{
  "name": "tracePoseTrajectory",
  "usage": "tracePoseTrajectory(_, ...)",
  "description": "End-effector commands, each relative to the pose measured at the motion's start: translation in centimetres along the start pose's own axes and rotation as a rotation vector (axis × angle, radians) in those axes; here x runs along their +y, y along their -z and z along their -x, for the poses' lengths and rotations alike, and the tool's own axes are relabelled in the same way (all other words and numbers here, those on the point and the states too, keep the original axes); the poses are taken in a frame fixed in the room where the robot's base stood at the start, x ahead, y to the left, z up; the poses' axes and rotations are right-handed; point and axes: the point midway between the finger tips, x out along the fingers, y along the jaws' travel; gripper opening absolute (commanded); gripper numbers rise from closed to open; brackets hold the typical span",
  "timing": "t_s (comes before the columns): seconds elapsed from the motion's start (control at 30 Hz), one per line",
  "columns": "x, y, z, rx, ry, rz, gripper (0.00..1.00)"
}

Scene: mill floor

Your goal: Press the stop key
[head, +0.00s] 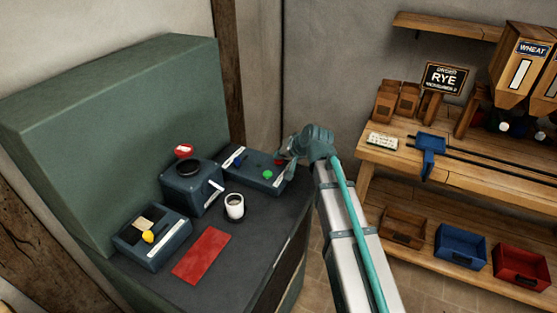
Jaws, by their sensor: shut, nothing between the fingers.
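A dark blue control box (256,179) sits at the right end of the dark machine top. It carries a red key (280,161), a green key (267,174) and a small blue-and-white part (237,160) on the left. No lettering is readable, so I cannot confirm which is the stop key; the red one looks likeliest. My gripper (290,169) is small in view, shut and empty, at the box's right edge just right of the red key. I cannot tell whether it touches the box.
Left of the box are a grinder-like unit (189,190) with a red knob, a white cup (235,206), a red mat (201,256) and another blue box (152,240). A green housing (120,130) rises behind. A wooden bench (470,165) with bins stands right.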

Motion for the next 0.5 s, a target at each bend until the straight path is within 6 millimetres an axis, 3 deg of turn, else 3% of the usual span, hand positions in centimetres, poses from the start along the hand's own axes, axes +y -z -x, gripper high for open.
tracePoseTrajectory(0.5,-0.19,0.14,0.25,-0.002,0.0,0.0,0.0)
